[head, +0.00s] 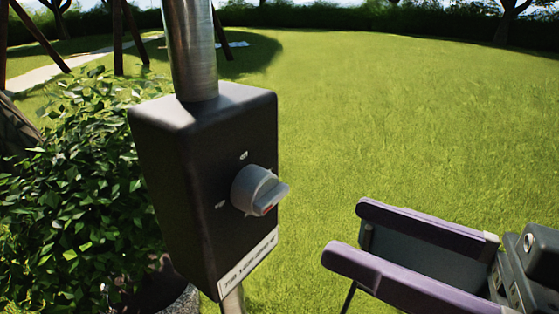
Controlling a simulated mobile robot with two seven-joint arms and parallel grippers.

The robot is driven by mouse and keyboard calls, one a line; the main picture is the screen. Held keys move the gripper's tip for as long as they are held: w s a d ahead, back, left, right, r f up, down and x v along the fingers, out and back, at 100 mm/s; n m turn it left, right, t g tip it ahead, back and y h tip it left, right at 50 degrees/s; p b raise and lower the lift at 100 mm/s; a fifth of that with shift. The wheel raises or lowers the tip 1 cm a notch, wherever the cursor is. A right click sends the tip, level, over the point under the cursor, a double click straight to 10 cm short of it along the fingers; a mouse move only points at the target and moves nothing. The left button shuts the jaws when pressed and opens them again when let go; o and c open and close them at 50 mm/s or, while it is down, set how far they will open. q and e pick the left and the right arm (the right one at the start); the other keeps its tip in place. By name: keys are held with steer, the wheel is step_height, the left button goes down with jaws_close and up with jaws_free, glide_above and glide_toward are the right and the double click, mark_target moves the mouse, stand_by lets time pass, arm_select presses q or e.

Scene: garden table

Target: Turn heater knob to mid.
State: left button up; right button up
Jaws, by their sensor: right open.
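The heater knob (258,190) is a round grey dial with a raised grip bar, on the front face of a black control box (170,180). Its grip bar points to the lower right and has a small red mark near its end. Small white marks sit above and to the left of the knob; they are too small to read surely. My right gripper (350,232) is open and empty at the lower right, its two purple-edged fingers pointing left toward the box. It is apart from the knob. My left gripper is not in view.
A metal pole (190,50) rises from the top of the box and continues below it. A leafy bush (75,190) stands close on the left. A white label (248,263) runs along the box's lower edge. Open lawn (420,120) lies to the right.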

mark_target(278, 203)
steer(key=x, duration=0.5)
steer(key=p+x, duration=0.1)
steer(key=x, duration=0.1)
steer(key=shift+s+a+r, duration=0.1)
steer(key=shift+s+a, duration=0.05)
steer(key=shift+a, duration=0.15)
steer(key=shift+w+a, duration=0.35)
steer(key=shift+a, duration=0.15)
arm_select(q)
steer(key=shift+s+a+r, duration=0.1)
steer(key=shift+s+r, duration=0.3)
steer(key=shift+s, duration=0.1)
arm_select(e)
jaws_close()
